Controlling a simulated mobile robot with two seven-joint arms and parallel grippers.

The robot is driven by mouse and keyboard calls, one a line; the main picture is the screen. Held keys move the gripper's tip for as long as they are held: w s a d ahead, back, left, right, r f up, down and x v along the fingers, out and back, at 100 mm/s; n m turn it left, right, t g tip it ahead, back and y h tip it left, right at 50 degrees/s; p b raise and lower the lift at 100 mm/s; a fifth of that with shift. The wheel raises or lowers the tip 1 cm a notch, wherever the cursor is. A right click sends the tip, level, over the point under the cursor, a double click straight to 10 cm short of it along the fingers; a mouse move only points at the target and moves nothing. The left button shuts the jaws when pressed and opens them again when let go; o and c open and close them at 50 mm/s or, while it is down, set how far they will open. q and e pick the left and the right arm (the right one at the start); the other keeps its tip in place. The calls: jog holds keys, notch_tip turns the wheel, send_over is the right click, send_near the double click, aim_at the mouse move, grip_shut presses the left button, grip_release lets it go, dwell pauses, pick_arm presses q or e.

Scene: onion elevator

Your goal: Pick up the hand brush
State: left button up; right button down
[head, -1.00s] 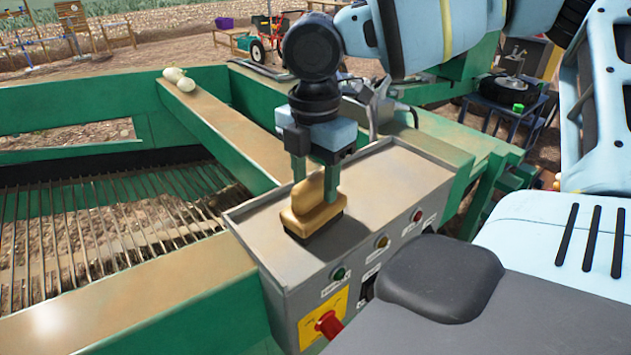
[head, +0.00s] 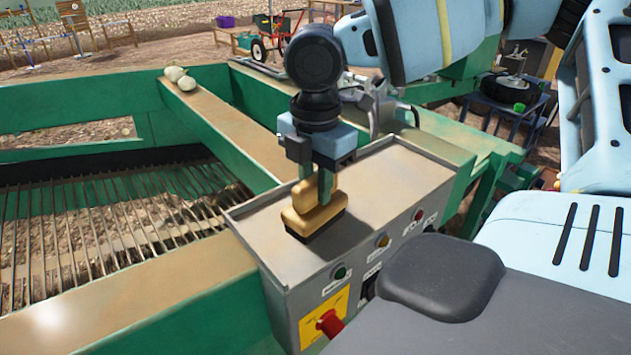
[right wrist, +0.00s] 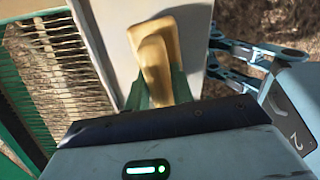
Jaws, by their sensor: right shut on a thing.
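The hand brush (head: 305,217) has a tan wooden body and handle with dark bristles below. It sits on the grey top of the control box (head: 262,227), bristles down, and I see no clear gap under it. My right gripper (head: 315,190) points down from above, its green fingers shut on the brush's handle. In the right wrist view the brush (right wrist: 157,52) shows between the green fingers (right wrist: 160,92).
The control box front has buttons, a red knob (head: 330,322) and a yellow plate. Green machine beams and a metal rod grating (head: 120,230) lie to the left. Two pale onions (head: 180,78) rest on a far beam. My dark seat-like base part fills the lower right.

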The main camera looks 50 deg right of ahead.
notch_tip(320, 180, up, 10)
jog(key=shift+r, duration=0.1)
dwell(0.4)
jog(key=c, duration=1.8)
grip_release()
jog(key=shift+c, duration=1.4)
